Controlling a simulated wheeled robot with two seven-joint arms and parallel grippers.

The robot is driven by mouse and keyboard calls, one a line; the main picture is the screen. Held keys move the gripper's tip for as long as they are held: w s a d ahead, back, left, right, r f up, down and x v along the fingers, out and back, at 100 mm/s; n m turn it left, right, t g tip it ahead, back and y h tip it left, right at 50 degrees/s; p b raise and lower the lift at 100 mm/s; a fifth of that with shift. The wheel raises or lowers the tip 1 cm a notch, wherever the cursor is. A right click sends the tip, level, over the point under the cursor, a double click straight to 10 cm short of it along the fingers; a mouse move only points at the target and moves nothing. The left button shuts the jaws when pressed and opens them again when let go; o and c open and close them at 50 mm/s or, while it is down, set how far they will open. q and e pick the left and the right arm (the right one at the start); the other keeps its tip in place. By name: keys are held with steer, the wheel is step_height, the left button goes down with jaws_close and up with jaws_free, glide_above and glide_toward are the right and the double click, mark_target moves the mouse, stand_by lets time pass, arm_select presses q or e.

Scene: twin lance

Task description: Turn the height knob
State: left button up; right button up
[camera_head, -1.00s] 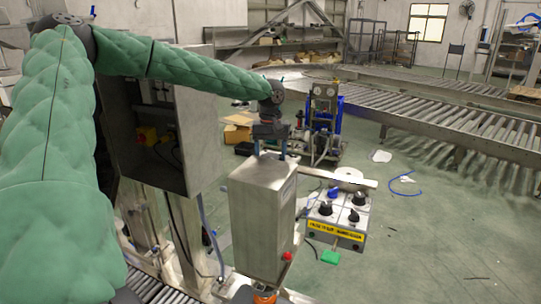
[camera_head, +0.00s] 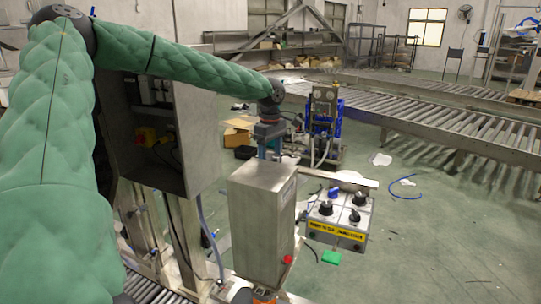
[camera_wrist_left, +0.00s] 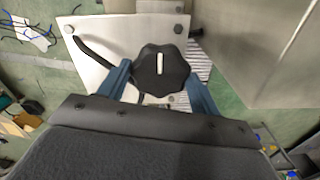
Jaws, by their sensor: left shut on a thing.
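A black lobed knob (camera_wrist_left: 160,72) with a white pointer line sits on a pale metal plate (camera_wrist_left: 100,45) in the left wrist view. The blue fingers of my left gripper (camera_wrist_left: 162,85) are on either side of it, shut on the knob. The white line points up in that view, roughly midway between the fingers. In the head view my left gripper (camera_head: 269,147) points down just behind a tall steel box (camera_head: 262,225). The box hides the knob there. My right gripper does not show.
A control box (camera_head: 338,222) with several knobs and a yellow label is right of the steel box. An open dark cabinet (camera_head: 155,130) stands to the left under my arm. Roller conveyors (camera_head: 440,115) run behind. The floor at right is mostly clear.

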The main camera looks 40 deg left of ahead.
arm_select(q)
steer(key=shift+w+r+n, duration=0.1)
steer(key=shift+r+n, duration=0.05)
steer(key=shift+n, duration=0.95)
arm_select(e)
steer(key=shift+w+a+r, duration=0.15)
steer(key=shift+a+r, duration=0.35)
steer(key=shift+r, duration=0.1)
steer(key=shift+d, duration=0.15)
arm_select(q)
steer(key=o, duration=0.8)
steer(key=shift+o, duration=1)
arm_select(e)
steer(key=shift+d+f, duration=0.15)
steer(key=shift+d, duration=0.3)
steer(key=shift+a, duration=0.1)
